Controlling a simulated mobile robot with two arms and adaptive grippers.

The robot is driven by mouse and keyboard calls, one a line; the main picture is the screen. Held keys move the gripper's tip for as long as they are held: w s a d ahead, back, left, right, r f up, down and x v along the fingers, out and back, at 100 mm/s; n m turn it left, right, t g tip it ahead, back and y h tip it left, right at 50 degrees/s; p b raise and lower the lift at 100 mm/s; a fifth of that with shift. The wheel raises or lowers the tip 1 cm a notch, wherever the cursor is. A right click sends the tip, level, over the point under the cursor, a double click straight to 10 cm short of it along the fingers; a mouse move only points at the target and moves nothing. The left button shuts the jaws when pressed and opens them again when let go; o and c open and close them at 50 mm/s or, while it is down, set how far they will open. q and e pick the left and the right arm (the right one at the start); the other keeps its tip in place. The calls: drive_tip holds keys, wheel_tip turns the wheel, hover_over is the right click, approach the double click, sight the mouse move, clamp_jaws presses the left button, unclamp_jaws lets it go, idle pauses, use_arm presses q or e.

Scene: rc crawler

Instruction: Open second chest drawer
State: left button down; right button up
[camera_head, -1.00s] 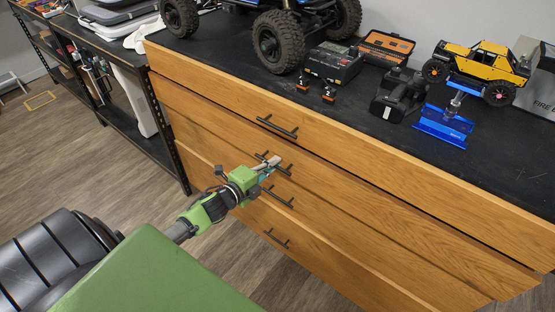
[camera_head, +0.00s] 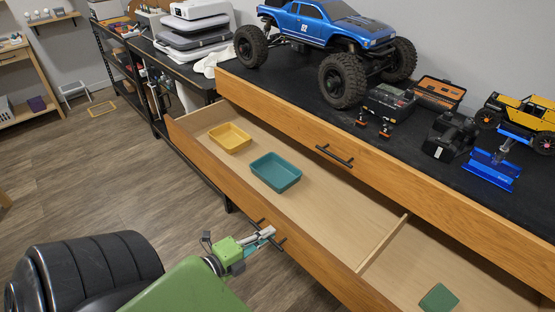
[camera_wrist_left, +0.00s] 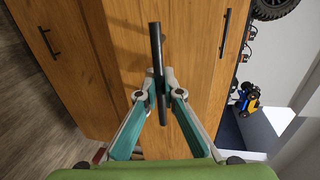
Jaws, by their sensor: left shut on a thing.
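The second chest drawer (camera_head: 330,262) stands pulled well out in the head view, with its inside showing. My left gripper (camera_head: 268,236) is at the drawer's black bar handle (camera_head: 277,241) on the front panel. In the left wrist view the fingers of my left gripper (camera_wrist_left: 162,92) are shut on the handle (camera_wrist_left: 156,50), one on each side of the bar. The top drawer (camera_head: 400,165) is closed, with its own black handle (camera_head: 335,156). My right gripper is not in view.
Inside the open drawer are a yellow tray (camera_head: 230,138), a teal tray (camera_head: 275,172) and a dark green item (camera_head: 438,298) behind a wooden divider (camera_head: 383,243). A blue crawler (camera_head: 330,25) and tools stand on the black top. Open floor lies at left.

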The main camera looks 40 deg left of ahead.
use_arm(q)
drive_tip(key=v, duration=0.4)
drive_tip(key=shift+s+f, duration=0.35)
drive_tip(key=shift+f, duration=0.05)
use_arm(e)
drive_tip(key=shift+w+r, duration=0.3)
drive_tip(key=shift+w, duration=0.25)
use_arm(q)
drive_tip(key=c, duration=2.5)
unclamp_jaws()
drive_tip(key=v, duration=1.2)
